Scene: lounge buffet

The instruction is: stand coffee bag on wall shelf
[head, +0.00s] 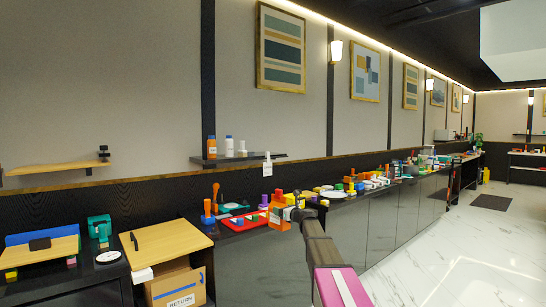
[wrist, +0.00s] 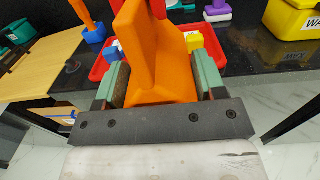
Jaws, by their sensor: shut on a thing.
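My gripper (wrist: 160,84) is shut on an orange object (wrist: 150,60), with a green-and-brown fingertip on each side. The object has a tall flat part rising from a wider base; I cannot tell whether it is the coffee bag. In the head view the orange object (head: 279,217) is at the end of my arm, in front of the counter edge. Two wall shelves show: a light wooden one (head: 60,167) at the left, with a small dark item at its right end, and a dark one (head: 262,156) at the middle, with bottles and a white item on it.
The dark counter (head: 235,258) holds a red tray (head: 240,222), a wooden board (head: 165,240), a teal item (head: 99,228) and many small coloured items. A yellow bin (wrist: 292,22) is at the upper right of the wrist view. The marble floor (head: 440,255) is open at right.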

